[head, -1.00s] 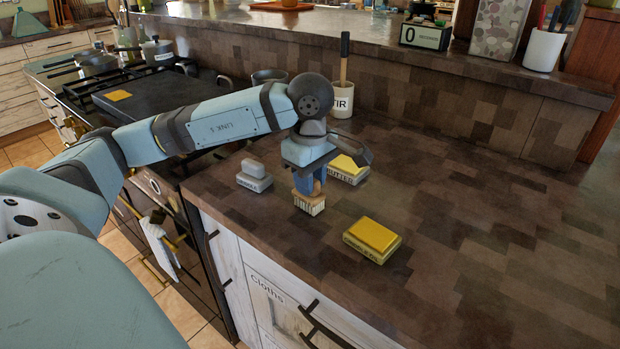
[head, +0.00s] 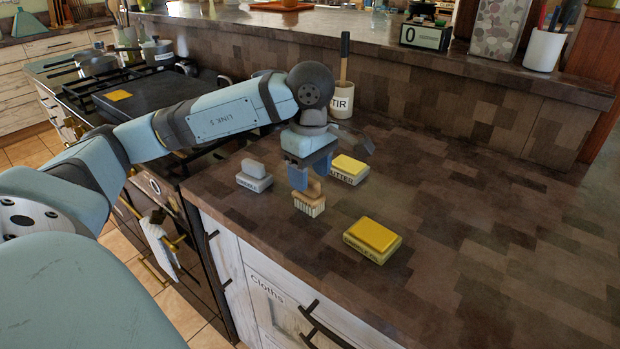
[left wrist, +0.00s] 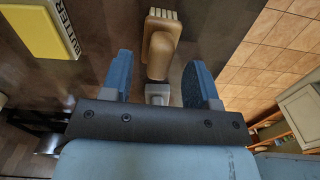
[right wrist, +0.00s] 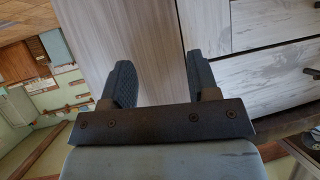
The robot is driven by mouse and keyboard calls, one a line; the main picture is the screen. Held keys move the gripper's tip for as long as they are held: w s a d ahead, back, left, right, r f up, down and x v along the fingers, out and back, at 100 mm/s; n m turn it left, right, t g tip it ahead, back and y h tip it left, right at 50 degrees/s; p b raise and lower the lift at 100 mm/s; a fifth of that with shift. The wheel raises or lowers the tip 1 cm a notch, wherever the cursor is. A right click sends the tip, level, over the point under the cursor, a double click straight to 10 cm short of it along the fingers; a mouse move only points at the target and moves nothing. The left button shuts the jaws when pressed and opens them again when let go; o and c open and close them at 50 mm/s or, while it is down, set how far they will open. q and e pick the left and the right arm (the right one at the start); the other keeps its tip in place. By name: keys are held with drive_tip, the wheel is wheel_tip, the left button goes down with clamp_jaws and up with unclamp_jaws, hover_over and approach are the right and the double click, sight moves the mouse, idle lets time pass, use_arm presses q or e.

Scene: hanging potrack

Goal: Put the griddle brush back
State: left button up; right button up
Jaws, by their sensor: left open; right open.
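The griddle brush (head: 309,204), with a tan wooden handle and pale bristles, stands bristles down on the dark counter (head: 480,260). My left gripper (head: 307,181) is open just above and behind it, empty. In the left wrist view the brush (left wrist: 161,45) lies ahead of the gap between the two blue fingers (left wrist: 158,68), apart from both. A grey block on a labelled base (head: 254,177) sits left of the brush; its label is too small to read surely. My right gripper (right wrist: 160,65) is open and empty, in front of pale wooden cabinet fronts, away from the brush.
A yellow-topped butter dish (head: 349,168) stands close behind the gripper. A yellow block on a labelled base (head: 372,238) sits right of the brush. The STIR pot (head: 342,98) stands at the back. The stove with a black griddle (head: 150,95) is left. The right counter is clear.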

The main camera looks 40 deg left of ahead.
use_arm(q)
wheel_tip(320, 180, up, 12)
drive_tip(key=p, duration=0.2)
drive_tip(key=shift+f+p, duration=0.15)
drive_tip(key=shift+p, duration=0.2)
